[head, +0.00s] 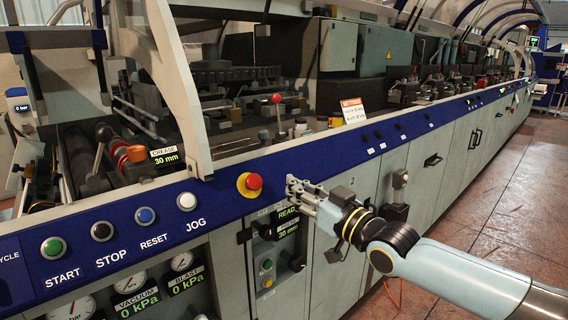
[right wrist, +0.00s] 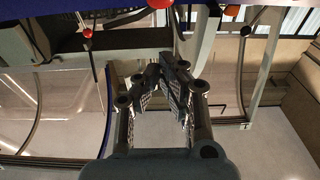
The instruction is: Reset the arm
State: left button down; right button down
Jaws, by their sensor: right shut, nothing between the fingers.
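My right arm reaches in from the lower right in the head view. Its gripper (head: 293,187) is in front of the machine's blue control rail, a little right of the red emergency button (head: 253,182) on its yellow collar. The gripper points left and holds nothing. In the right wrist view the gripper's fingers (right wrist: 167,72) come together at the tips, shut with nothing between them. Whether the tips touch the panel cannot be told. My left gripper is in neither view.
The long machine (head: 428,158) fills the left and back. Green START (head: 53,247), black STOP (head: 102,231), blue RESET (head: 145,215) and white JOG (head: 187,201) buttons line its rail. A red-knobbed lever (head: 277,98) stands above. Open tiled floor (head: 500,215) lies right.

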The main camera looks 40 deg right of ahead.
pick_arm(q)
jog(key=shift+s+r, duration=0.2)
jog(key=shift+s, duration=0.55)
pick_arm(e)
jog(key=shift+s+f, duration=0.15)
jog(key=shift+s, duration=0.55)
